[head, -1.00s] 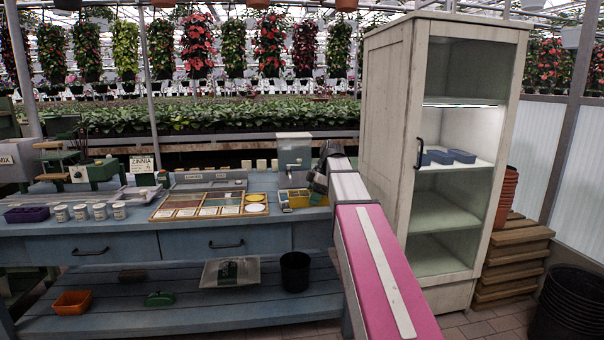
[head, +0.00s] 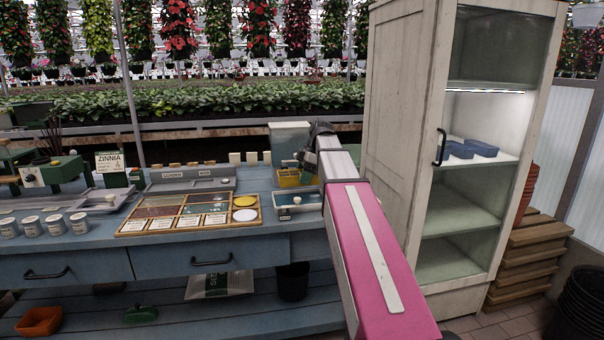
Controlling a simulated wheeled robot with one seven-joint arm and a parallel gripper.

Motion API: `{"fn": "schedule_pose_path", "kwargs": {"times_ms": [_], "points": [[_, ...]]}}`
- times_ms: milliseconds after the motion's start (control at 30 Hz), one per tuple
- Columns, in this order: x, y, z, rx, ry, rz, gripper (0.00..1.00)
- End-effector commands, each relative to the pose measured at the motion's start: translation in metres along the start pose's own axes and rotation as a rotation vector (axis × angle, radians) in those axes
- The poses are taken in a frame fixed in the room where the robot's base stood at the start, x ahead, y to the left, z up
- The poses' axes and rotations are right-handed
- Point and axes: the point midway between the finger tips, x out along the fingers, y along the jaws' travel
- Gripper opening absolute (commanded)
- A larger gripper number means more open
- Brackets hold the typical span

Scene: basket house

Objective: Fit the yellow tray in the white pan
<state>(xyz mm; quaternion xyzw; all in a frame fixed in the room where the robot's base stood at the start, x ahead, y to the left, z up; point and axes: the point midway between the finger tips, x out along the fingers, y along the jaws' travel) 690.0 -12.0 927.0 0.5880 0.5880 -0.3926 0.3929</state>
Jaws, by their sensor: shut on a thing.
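The yellow tray (head: 290,178) is a small open box near the back of the blue bench, in front of the pale grey hopper. My gripper (head: 309,167) is at its right side, shut on it; the arm hides much of the grip. In the picture the tray is just above a shallow grey-blue tray (head: 310,207) with a small white knob-like thing in it; I cannot tell how far it is raised. I cannot single out the white pan for sure. A flat white disc (head: 245,215) lies in the wooden sectioned board.
The pale grey hopper (head: 289,137) stands close behind the yellow tray. The wooden board (head: 150,233) holds colour samples and labels. Several white tins (head: 54,224) stand at the left. A tall white cabinet (head: 405,125) stands right of my arm. The bench front is clear.

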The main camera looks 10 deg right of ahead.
Motion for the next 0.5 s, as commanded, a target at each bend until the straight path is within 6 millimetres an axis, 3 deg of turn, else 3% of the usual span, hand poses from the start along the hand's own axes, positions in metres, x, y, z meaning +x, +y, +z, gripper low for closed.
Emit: {"fn": "schedule_pose_path", "kwargs": {"times_ms": [500], "points": [[0.041, -0.001, 0.017, 0.000, 0.000, -0.001, 0.39]]}}
